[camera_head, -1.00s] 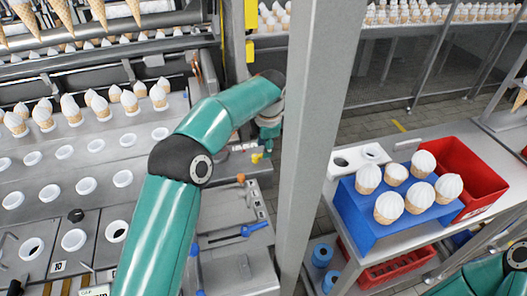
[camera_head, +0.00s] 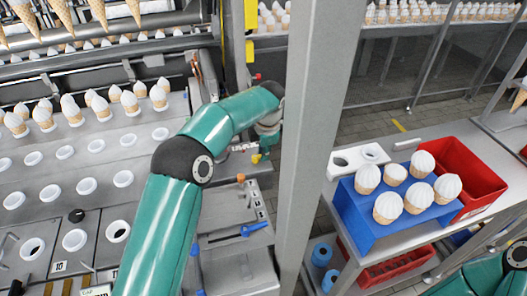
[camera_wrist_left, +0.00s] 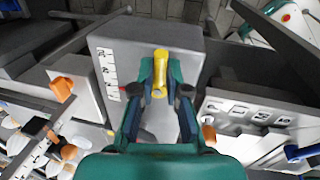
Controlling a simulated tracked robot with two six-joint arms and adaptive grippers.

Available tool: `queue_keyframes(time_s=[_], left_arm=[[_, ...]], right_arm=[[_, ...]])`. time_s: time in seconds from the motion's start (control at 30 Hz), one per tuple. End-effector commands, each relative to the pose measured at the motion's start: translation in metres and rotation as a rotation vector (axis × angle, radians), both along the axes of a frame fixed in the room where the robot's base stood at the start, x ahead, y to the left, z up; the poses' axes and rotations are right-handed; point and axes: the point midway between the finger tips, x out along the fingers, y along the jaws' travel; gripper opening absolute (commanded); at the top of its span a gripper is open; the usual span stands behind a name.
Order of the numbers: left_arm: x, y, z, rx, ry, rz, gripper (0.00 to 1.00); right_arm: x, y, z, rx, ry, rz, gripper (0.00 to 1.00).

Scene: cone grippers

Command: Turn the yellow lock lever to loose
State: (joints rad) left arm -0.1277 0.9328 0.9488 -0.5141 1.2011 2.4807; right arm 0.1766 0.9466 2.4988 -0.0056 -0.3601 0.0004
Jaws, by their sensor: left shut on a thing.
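The yellow lock lever (camera_wrist_left: 160,68) stands on a grey block (camera_wrist_left: 105,45) in the left wrist view. My left gripper (camera_wrist_left: 160,92) is shut on the lever, with one teal finger on each side of it. In the head view my left gripper (camera_head: 263,150) is small and partly hidden behind my arm and the grey post; a bit of yellow (camera_head: 256,158) shows beside it. The block carries a scale with markings I cannot read. My right gripper is out of view; only a piece of my right arm shows at the bottom right of the head view.
A grey vertical post (camera_head: 315,150) stands just right of my left gripper. Blue-handled (camera_head: 253,229) and orange (camera_head: 241,178) levers lie nearer on the machine. A blue cone stand (camera_head: 365,215) and red bin (camera_head: 465,175) are on the right bench.

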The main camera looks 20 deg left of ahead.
Motion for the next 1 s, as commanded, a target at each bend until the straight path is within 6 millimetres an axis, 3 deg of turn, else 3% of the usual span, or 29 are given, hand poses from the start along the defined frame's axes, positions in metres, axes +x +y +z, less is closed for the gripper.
queue_keyframes(time_s=[0.47, 1.0], left_arm=[[-0.003, 0.000, -0.001, 0.000, -0.002, -0.121, 0.00], [-0.015, 0.000, 0.001, -0.001, -0.003, -0.590, 0.00]], right_arm=[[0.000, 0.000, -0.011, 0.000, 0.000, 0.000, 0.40], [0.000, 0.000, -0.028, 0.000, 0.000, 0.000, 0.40]])
